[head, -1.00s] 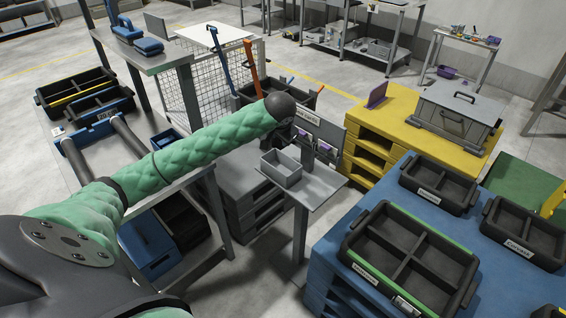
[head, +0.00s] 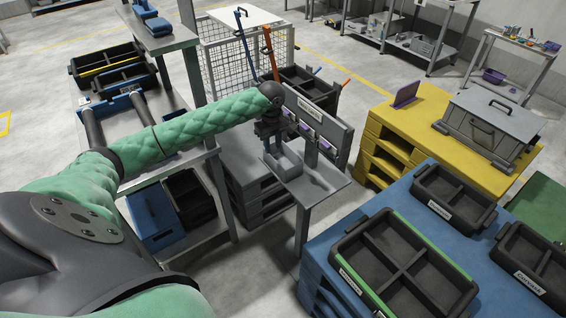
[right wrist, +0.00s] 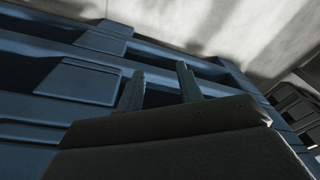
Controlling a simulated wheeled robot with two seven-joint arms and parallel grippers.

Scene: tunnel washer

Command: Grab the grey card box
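The small grey card box (head: 291,168) sits on a grey stand shelf (head: 318,187) in the middle of the head view. My left gripper (head: 277,150) comes down over the box from above and hides part of it. Its dark fingers are small and partly hidden, so I cannot tell whether they are open, shut or touching the box. In the right wrist view, my right gripper (right wrist: 159,88) has its two fingers apart with nothing between them, in front of blue slatted surfaces.
A grey upright panel (head: 318,115) with a label and purple items stands just behind the box. A blue pallet stack (head: 330,245) with black trays (head: 405,265) is at the right. A yellow pallet stack (head: 400,130) carries a grey lidded case (head: 487,125). A metal rack stands at the left.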

